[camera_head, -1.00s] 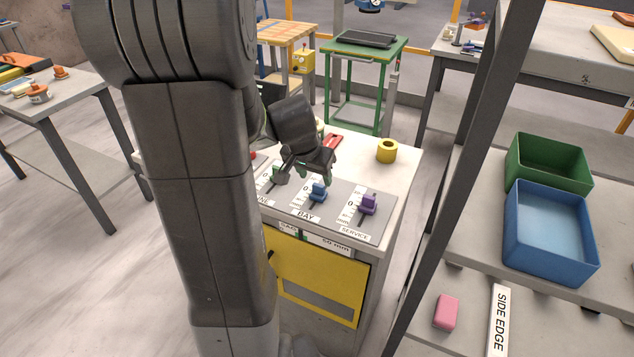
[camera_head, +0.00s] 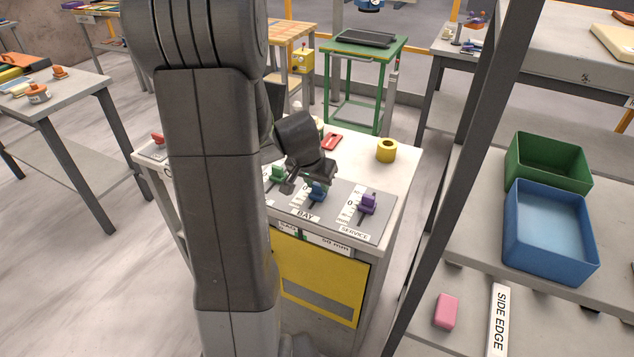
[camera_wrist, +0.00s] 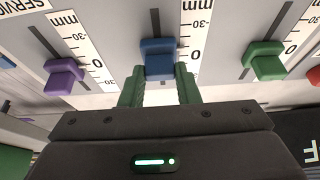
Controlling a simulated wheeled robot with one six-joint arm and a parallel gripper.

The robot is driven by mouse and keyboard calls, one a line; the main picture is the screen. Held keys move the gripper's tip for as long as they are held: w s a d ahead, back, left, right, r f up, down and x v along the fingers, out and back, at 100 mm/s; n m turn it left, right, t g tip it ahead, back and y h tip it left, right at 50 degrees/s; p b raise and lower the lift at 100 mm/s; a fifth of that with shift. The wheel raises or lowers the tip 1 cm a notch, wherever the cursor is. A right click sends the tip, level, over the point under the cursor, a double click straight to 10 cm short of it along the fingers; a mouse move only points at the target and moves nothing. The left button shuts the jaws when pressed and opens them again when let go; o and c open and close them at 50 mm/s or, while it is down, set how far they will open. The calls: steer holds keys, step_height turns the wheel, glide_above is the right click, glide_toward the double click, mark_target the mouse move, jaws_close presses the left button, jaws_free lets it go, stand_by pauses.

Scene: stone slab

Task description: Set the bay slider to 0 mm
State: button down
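The bay slider is a blue knob (camera_head: 317,193) in a dark slot, the middle of three on the grey panel (camera_head: 376,226). It also shows in the wrist view (camera_wrist: 158,64), beside its white mm scale (camera_wrist: 196,40), roughly level with the 0 mark; its exact reading cannot be told. My gripper (camera_wrist: 159,88) is at the blue knob, with its green fingertips apart on the knob's two sides. A narrow gap seems to show on each side; contact is not clear. In the head view my gripper (camera_head: 316,181) partly hides the knob.
A green slider (camera_head: 277,173) and a purple service slider (camera_head: 368,204) stand on either side. A yellow ring (camera_head: 386,150) and a red item (camera_head: 332,141) lie behind the panel. A shelf with a blue bin (camera_head: 548,232) stands at the right.

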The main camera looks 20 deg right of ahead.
steer(key=shift+w+d+b, duration=0.4)
steer(key=shift+w+d, duration=0.1)
steer(key=shift+d, duration=0.1)
steer(key=c, duration=1.1)
jaws_free()
steer(key=v, duration=1.4)
steer(key=shift+s+f, duration=0.1)
